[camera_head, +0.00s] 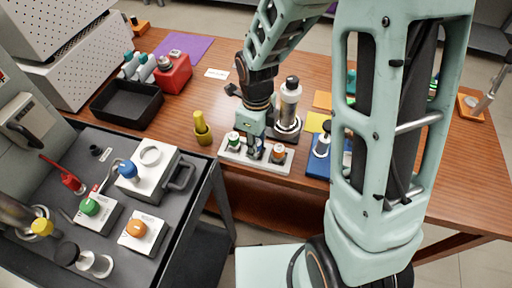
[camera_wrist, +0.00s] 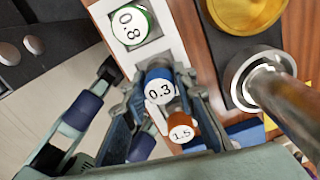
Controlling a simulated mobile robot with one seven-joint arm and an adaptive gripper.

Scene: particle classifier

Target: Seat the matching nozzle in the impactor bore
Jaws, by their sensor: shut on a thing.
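My gripper (camera_wrist: 155,95) is shut on the blue nozzle (camera_wrist: 160,86) marked 0.3, over the middle of the white nozzle rack (camera_head: 228,156). In the head view my gripper (camera_head: 256,150) hides this nozzle. I cannot tell whether it is clear of its slot. The green nozzle (camera_wrist: 130,22) marked 0.8 stands at the rack's left end, and the orange nozzle (camera_wrist: 181,130) marked 1.5 at its right. A grey cylindrical device (camera_head: 289,102), apparently the impactor, stands on a dark base just behind the rack. I cannot make out its bore.
A yellow bottle (camera_head: 202,130) stands left of the rack, and a blue holder (camera_head: 318,165) is to the right. A black tray (camera_head: 127,103) and a red block (camera_head: 174,75) lie farther left. A dark cart (camera_head: 190,205) with colored-knob boxes stands at front left.

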